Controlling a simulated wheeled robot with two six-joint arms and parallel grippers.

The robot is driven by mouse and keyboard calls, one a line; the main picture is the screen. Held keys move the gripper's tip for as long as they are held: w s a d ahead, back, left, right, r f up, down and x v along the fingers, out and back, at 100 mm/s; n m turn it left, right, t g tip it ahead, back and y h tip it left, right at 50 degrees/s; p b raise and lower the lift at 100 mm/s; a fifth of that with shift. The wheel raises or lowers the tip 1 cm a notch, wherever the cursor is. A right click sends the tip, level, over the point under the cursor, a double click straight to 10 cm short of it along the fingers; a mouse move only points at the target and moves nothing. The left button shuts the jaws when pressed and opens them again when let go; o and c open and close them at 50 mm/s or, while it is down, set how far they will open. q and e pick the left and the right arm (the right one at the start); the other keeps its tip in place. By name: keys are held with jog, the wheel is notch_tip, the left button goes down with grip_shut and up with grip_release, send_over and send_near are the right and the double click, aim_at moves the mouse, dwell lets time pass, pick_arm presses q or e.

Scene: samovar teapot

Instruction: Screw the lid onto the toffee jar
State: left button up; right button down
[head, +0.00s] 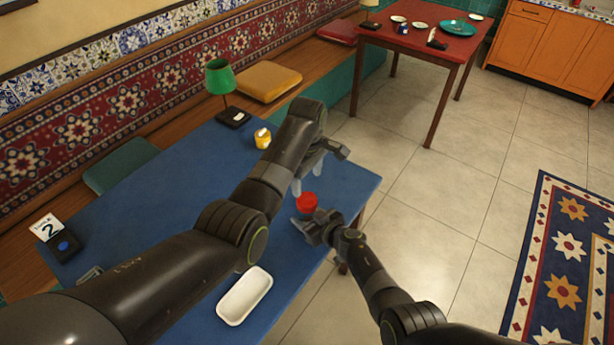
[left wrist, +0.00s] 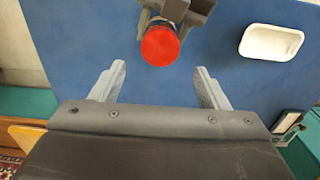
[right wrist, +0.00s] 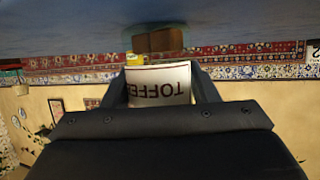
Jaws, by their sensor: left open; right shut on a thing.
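The toffee jar (right wrist: 160,84), with a white label reading TOFFEE, shows upside down between the fingers of my right gripper (right wrist: 158,72), which is shut on it. The red lid (head: 307,202) is at the top of the jar, above my right gripper (head: 310,220). It also shows as a red disc in the left wrist view (left wrist: 160,45). I cannot tell how tightly it sits. My left gripper (head: 316,172) is open and empty, just behind the lid in the head view. In the left wrist view its fingers are spread below the lid, apart from it.
A white tray (head: 245,296) lies on the blue table (head: 185,200) near its front. A yellow jar (head: 262,138), a green lamp (head: 220,80) and a number 2 sign (head: 50,230) stand on the same table. A red table (head: 440,45) is farther back.

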aim_at(307, 199)
pick_arm(q)
jog(key=shift+f, duration=0.15)
jog(key=shift+f, duration=3.85)
jog(key=c, duration=1)
jog(key=m, duration=1.3)
jog(key=shift+m, duration=0.3)
